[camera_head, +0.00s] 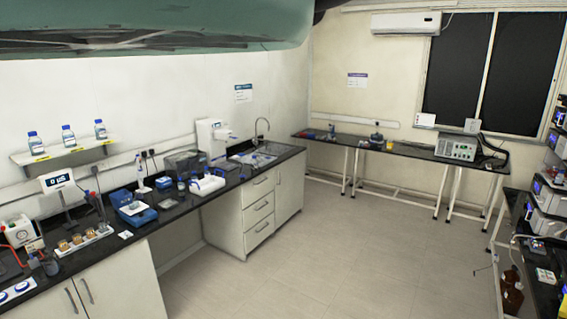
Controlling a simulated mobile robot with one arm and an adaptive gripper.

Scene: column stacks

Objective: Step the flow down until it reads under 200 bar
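Stacked grey instruments (549,196) with small blue lit screens stand at the far right edge, partly cut off by the picture. More units of the stack (553,138) show above them. Their screens are too small to read, so I see no pressure or flow value. Which unit sets the flow cannot be told from here. My gripper is not in view. A large teal shape hangs across the top left, close to the camera, and hides part of the wall.
A black bench (170,213) with lab equipment runs along the left wall. A meter display (57,181) there seems to read 0 µS. A back bench (400,148) holds a grey box instrument (457,148). The tiled floor (310,255) between is clear. A brown bottle (512,291) stands low at right.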

